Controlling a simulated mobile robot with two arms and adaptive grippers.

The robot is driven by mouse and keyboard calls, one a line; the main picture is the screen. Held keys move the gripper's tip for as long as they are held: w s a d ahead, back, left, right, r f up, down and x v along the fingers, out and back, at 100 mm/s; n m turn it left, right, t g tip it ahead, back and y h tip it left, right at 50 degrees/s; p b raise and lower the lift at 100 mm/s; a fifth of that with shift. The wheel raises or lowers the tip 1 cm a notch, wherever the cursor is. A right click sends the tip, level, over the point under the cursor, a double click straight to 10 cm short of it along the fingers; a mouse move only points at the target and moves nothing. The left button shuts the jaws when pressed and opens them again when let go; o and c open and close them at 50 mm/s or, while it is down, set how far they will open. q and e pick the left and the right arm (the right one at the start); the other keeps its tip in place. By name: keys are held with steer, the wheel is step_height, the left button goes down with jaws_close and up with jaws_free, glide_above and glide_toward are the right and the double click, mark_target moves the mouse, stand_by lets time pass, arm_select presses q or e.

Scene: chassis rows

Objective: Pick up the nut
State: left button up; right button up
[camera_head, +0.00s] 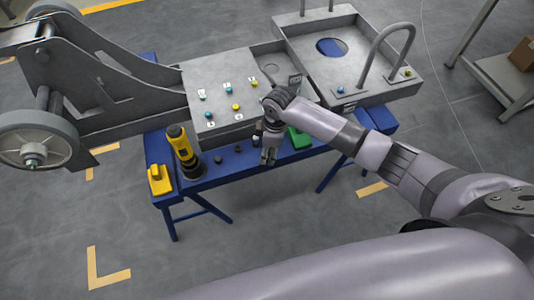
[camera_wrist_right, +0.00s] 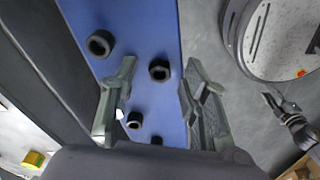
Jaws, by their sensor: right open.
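Dark nuts lie loose on the blue table. In the wrist view one nut (camera_wrist_right: 160,70) shows between my right fingertips, with a larger-looking nut (camera_wrist_right: 101,43) up and left of it. Another nut (camera_wrist_right: 134,120) is lower, between the fingers, and one more is partly hidden by the gripper body. In the head view a nut (camera_head: 217,160) and another nut (camera_head: 238,149) lie left of my right gripper (camera_head: 268,158). The right gripper (camera_wrist_right: 158,84) is open and empty, pointing down over the table; its exact height is unclear.
The blue table (camera_head: 215,178) carries a yellow-black power tool (camera_head: 182,146), a yellow block (camera_head: 159,180) and a green item (camera_head: 299,138). Behind stands the grey chassis (camera_head: 225,85) with coloured bolts, close to my right gripper. A grey side table with a box is at right.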

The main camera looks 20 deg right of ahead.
steer(key=shift+c, duration=0.3)
jaws_close()
stand_by(0.3)
